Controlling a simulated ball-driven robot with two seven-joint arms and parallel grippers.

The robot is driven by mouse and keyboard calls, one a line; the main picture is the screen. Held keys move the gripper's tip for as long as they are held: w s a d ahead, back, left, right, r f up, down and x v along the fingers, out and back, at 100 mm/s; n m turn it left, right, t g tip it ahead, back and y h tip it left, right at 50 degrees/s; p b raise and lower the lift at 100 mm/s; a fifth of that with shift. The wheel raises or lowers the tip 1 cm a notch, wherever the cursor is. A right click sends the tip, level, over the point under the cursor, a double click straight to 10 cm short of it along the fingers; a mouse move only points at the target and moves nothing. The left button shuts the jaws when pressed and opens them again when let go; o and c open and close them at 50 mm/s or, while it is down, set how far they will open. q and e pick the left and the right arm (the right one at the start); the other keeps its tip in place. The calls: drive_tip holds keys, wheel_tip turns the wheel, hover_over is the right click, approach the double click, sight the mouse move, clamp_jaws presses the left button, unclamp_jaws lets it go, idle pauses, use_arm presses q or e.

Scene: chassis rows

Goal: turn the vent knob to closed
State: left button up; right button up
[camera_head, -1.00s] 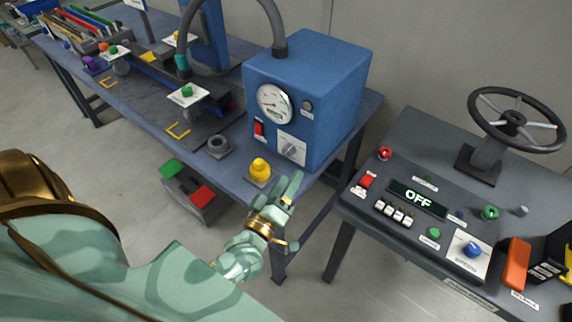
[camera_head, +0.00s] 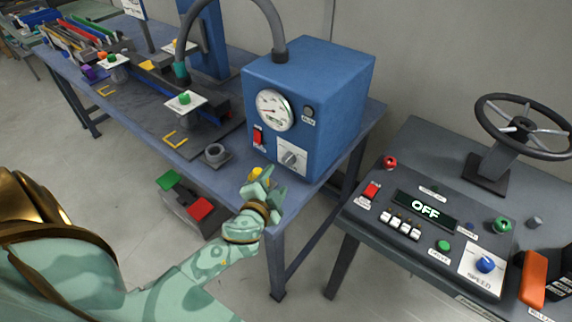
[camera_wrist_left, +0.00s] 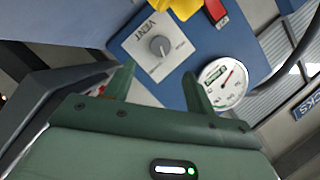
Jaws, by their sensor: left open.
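The vent knob (camera_head: 290,158) is a small grey knob on a white plate, low on the front of the blue box (camera_head: 312,95). In the left wrist view the knob (camera_wrist_left: 158,47) sits on a plate lettered VENT. Other markings on the plate are too small to read. My left gripper (camera_head: 269,185) is in front of the box, below and left of the knob, apart from it. In the left wrist view the open, empty fingers (camera_wrist_left: 159,73) point toward the knob, one on either side of it. My right gripper is not in view.
A yellow knob (camera_head: 256,173) is partly hidden behind my left gripper. A grey ring part (camera_head: 216,154) lies on the blue bench. A console with a handwheel (camera_head: 520,125) stands at right.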

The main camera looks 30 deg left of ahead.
sight(287, 162)
use_arm(q)
drive_tip(key=b+x, duration=0.1)
drive_tip(key=x, duration=0.8)
drive_tip(key=shift+w, duration=0.1)
